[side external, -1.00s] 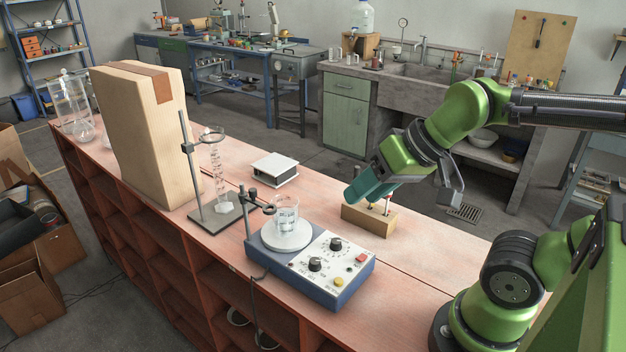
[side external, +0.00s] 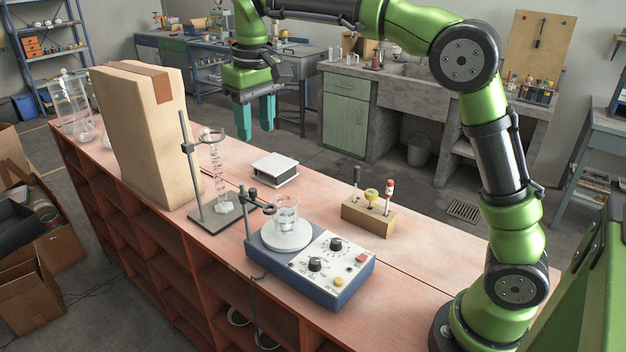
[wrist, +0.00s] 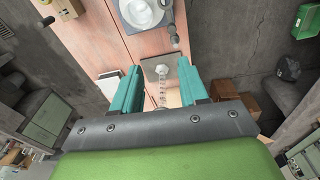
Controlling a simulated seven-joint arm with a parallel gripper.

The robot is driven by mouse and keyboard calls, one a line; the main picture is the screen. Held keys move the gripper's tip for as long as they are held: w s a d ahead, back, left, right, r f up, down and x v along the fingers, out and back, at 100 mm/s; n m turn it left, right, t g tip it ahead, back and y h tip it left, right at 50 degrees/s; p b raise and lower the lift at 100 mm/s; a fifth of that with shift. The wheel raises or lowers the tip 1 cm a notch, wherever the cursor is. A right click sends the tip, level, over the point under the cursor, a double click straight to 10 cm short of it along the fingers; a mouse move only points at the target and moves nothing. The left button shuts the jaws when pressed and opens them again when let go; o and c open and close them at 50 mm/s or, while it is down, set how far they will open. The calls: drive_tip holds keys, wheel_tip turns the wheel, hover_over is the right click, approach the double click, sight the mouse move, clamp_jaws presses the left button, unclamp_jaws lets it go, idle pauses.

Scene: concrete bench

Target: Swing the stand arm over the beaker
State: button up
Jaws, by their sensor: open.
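The glass beaker (side external: 286,213) stands on the round white plate of a blue stirrer (side external: 318,277). A short rod with a dark clamp arm (side external: 262,207) rises at the stirrer's left corner; the arm's end is close beside the beaker. To the left, a taller stand (side external: 187,155) carries a ring arm (side external: 209,135) with a tall glass cylinder (side external: 219,180) beneath. My gripper (side external: 256,130) is open and empty, pointing down, high above the bench's far side. In the wrist view, the beaker (wrist: 143,12) is at the top, and the taller stand's base (wrist: 160,64) shows between my fingers (wrist: 160,72).
A tall cardboard-coloured box (side external: 145,140) stands at the left of the bench. A white box (side external: 275,169) lies behind the beaker. A wooden block (side external: 369,217) with upright tools is to the right. Bench surface between the stirrer and block is clear.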

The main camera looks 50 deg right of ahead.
sight(252, 189)
drive_tip(key=shift+a+r+g, duration=0.6)
drive_tip(key=shift+a+r, duration=0.35)
drive_tip(key=shift+r, duration=1.1)
drive_tip(key=f, duration=1.6)
drive_tip(key=shift+w+f, duration=0.2)
drive_tip(key=shift+f, duration=0.05)
drive_tip(key=shift+c, duration=0.3)
clamp_jaws()
